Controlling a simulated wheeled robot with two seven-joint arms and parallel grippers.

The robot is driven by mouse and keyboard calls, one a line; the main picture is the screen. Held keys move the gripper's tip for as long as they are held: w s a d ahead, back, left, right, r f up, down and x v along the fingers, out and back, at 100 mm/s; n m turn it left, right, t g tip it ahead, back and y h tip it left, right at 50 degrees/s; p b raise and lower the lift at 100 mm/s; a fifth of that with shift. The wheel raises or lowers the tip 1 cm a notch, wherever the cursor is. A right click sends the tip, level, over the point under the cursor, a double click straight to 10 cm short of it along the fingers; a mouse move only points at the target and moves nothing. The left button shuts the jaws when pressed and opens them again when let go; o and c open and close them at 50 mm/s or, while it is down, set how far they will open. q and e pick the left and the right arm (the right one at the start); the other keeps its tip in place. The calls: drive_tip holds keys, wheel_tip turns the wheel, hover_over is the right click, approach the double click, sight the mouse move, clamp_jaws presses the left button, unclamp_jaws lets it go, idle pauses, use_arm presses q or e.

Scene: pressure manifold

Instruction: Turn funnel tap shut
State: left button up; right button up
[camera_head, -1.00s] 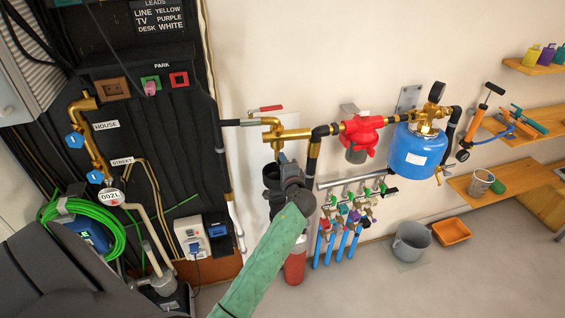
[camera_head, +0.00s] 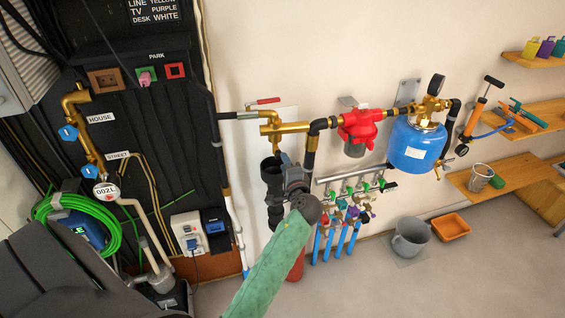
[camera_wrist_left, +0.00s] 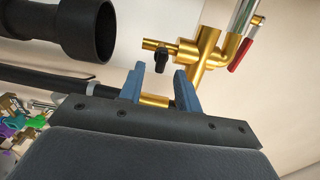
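A brass spout assembly (camera_head: 285,128) juts from the wall, with a red-handled lever (camera_head: 265,101) at its upper left. A black funnel (camera_head: 272,170) stands below it. In the left wrist view the brass tap (camera_wrist_left: 200,55) carries a small black handle (camera_wrist_left: 162,60), and the funnel's open mouth (camera_wrist_left: 108,30) shows at upper left. My left gripper (camera_head: 284,160) is beside the funnel, just under the brass pipe. Its blue fingers (camera_wrist_left: 160,77) are apart and empty, with the black handle just beyond the tips, between them in the picture. My right gripper is not in view.
A red regulator (camera_head: 360,127) and blue tank (camera_head: 416,146) are to the right. Coloured valves (camera_head: 350,207) on blue pipes stand close to my left wrist. A black utility panel (camera_head: 150,130) is at left. A grey bucket (camera_head: 411,238) is on the floor.

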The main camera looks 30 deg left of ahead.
use_arm(q)
drive_tip(key=shift+b+v, duration=0.35)
drive_tip(key=shift+v, duration=1.1)
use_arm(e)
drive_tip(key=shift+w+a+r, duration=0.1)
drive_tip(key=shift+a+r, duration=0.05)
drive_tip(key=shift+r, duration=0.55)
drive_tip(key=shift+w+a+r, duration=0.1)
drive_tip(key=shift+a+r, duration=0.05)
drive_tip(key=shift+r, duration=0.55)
